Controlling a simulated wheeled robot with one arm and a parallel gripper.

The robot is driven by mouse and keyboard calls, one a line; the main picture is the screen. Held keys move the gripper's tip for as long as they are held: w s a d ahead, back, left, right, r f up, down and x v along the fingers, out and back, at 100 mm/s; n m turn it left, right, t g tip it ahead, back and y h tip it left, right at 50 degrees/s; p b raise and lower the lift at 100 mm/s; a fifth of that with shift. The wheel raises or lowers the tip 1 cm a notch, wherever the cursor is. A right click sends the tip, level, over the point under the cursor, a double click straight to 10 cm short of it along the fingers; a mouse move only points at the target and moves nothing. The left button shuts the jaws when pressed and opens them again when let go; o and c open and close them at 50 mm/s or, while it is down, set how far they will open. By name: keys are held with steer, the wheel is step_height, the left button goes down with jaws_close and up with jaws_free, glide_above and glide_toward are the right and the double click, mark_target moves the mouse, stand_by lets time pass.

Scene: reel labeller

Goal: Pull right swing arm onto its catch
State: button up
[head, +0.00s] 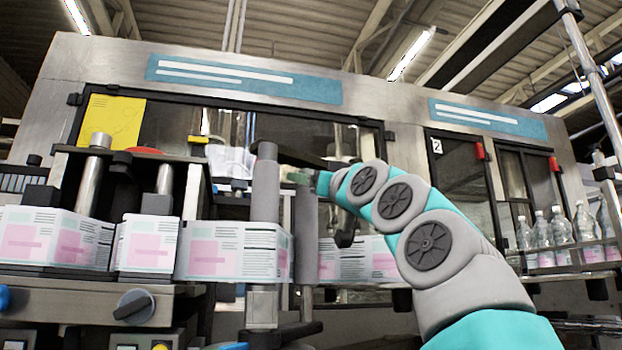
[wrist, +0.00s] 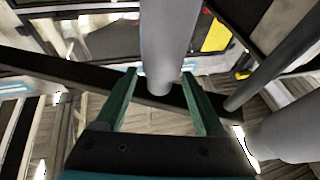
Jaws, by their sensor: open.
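The right swing arm appears to be the dark bar (head: 290,155) in the head view, with an upright grey roller (head: 265,190) at its left end. I cannot be sure which bar belongs to it. My gripper (head: 297,175) is beside this roller, its fingers partly hidden. In the wrist view my gripper (wrist: 162,72) is open, with two green fingers apart. A grey roller (wrist: 168,40) shows between or just beyond the fingertips; contact cannot be told. A dark bar (wrist: 60,70) crosses behind them. The catch cannot be made out.
A second grey roller (head: 305,235) stands close by, and a dark rounded rod (wrist: 265,70) lies right of my fingers. The printed label web (head: 235,250) runs across the front.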

jaws_close()
stand_by(0.5)
stand_by(0.9)
